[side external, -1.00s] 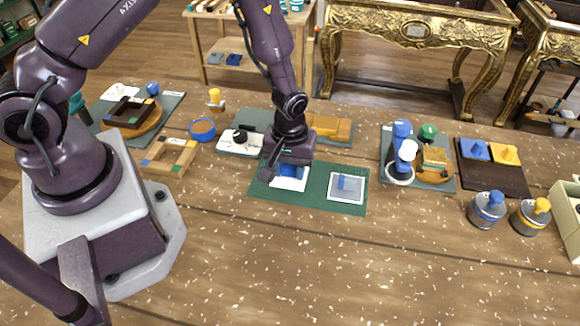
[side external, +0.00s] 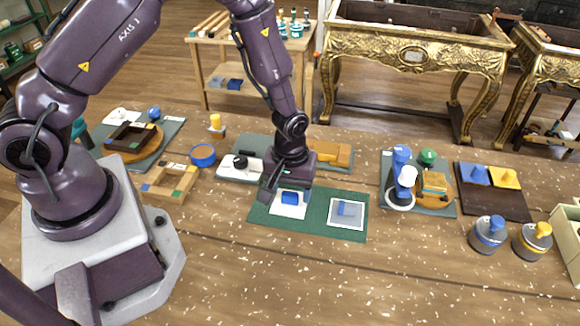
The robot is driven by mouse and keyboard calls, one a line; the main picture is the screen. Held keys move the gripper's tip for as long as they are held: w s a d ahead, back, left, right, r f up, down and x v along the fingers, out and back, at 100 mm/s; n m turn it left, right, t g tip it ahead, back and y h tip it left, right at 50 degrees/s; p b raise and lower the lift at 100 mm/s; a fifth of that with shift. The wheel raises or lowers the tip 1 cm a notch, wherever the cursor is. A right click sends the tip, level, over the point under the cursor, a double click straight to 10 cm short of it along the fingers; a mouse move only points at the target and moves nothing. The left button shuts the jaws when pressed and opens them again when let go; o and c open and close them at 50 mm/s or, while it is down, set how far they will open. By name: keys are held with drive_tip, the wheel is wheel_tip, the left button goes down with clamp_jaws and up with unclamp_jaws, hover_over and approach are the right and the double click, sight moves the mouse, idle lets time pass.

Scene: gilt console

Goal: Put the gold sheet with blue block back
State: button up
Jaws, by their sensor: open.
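My gripper (side external: 285,184) is open and hangs just above and behind the left end of the green mat (side external: 322,233). A pale sheet (side external: 289,212) with a blue block (side external: 290,198) on it lies on the mat just below the gripper's jaws. The block looks apart from the fingers, though the far side is hidden by the gripper. A grey sheet with a pale border (side external: 347,222), bearing a smaller blue block (side external: 344,208), lies on the mat's right half. I cannot make out a gold colour on either sheet.
A tray with upright blue and white pieces (side external: 402,165) and a gold stack (side external: 435,185) stands to the right. Beyond it are a dark board (side external: 500,205) and two grey pots (side external: 488,235). A white device (side external: 240,167) sits left of my gripper.

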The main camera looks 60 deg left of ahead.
wheel_tip(320, 180, up, 11)
wheel_tip(320, 180, up, 14)
drive_tip(key=m+t, duration=0.3)
drive_tip(key=m, duration=0.1)
hover_over(290, 194)
drive_tip(key=s+a, duration=0.2)
drive_tip(key=s, duration=0.3)
drive_tip(key=s+a+r+m+t, duration=0.1)
drive_tip(key=s+r+m+t, duration=0.1)
drive_tip(key=s+r+m, duration=0.3)
drive_tip(key=shift+s+a+r+t, duration=0.3)
drive_tip(key=shift+s+r, duration=1.15)
drive_tip(key=shift+s, duration=1.25)
